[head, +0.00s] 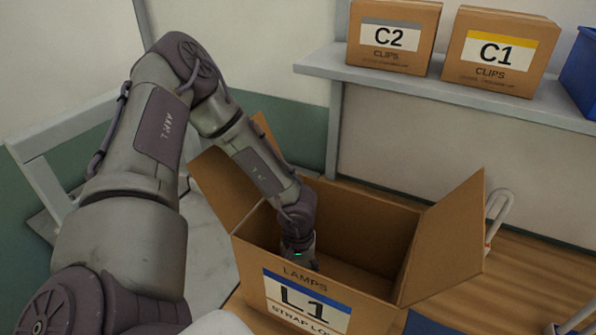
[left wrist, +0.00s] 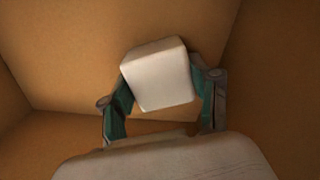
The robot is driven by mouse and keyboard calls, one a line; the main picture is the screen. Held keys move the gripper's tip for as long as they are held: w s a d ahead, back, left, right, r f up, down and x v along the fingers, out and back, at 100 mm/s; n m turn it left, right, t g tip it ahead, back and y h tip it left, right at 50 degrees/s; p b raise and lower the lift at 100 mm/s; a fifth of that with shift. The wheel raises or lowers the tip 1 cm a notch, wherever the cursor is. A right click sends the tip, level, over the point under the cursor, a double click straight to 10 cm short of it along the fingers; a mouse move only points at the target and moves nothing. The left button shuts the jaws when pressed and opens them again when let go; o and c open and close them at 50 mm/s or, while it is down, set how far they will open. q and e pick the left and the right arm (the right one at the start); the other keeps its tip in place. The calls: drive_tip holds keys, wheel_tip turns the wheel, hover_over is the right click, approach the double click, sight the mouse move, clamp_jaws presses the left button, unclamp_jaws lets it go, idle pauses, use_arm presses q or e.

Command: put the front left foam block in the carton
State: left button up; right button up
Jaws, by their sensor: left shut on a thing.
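The carton (head: 345,299) labelled "LAMPS L1" stands open on the wooden table, its flaps spread. My left arm reaches down into it from above, and the gripper itself is hidden behind the carton's front wall in the head view. In the left wrist view my left gripper (left wrist: 163,100) is shut on a white foam block (left wrist: 162,78), with one finger on each side of it. Brown carton walls surround the block. I cannot tell whether the block touches the carton floor. My right gripper is not in view.
A shelf (head: 450,92) behind the carton bears the C2 box (head: 392,36), the C1 box (head: 497,52) and a blue bin (head: 582,72). The carton's right flap (head: 447,240) sticks up and outward.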

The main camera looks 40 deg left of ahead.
use_arm(q)
drive_tip(key=shift+f, duration=0.15)
drive_tip(key=o, duration=0.9)
drive_tip(key=shift+w+r, duration=0.1)
drive_tip(key=shift+r, duration=0.45)
wheel_tip(320, 180, up, 11)
drive_tip(key=shift+r+b, duration=0.15)
drive_tip(key=shift+b, duration=0.15)
